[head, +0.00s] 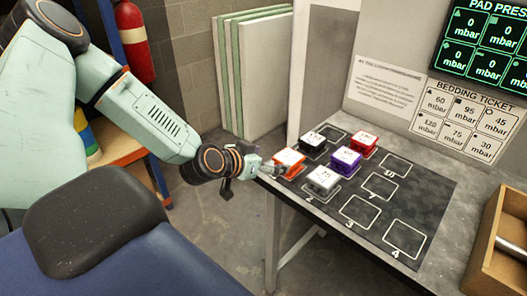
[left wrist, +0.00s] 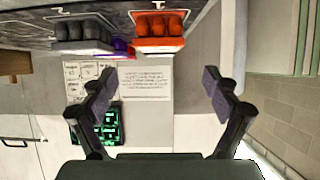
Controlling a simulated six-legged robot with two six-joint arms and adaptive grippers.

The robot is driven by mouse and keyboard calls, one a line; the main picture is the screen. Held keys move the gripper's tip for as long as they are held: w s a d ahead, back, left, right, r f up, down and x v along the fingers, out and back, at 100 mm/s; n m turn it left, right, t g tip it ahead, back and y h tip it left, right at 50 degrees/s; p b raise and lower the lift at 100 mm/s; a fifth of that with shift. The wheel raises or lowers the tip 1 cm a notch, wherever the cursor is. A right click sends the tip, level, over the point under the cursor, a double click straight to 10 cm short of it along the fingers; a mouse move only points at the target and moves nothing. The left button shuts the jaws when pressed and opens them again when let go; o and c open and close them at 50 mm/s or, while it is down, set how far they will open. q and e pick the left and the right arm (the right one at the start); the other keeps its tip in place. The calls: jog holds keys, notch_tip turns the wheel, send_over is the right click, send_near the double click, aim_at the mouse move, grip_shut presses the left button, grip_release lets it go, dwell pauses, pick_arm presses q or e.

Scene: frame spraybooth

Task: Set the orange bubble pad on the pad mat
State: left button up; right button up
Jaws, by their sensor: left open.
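The orange bubble pad (head: 288,161), with a white label on top, sits at the near left corner of the dark pad mat (head: 345,235), which has white outlined squares. In the left wrist view the orange pad (left wrist: 160,42) shows upside down at the top, with rounded bubbles. My left gripper (head: 272,170) is just left of the orange pad in the head view. Its two fingers (left wrist: 157,82) are spread wide with nothing between them, and the pad appears beyond the tips. I cannot tell whether a fingertip touches it. My right gripper is out of view.
Black (head: 313,143), red (head: 363,143), purple (head: 346,161) and white-grey (head: 323,180) pads stand close by on the mat. Several outlined squares on the right are empty. A wooden tray (head: 499,240) is at the right. A bedding ticket (head: 462,118) hangs on the wall.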

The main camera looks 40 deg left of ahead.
pick_arm(q)
jog(key=p+v, duration=0.2)
jog(key=shift+s+r, duration=0.15)
jog(key=shift+s, duration=0.05)
dwell(0.5)
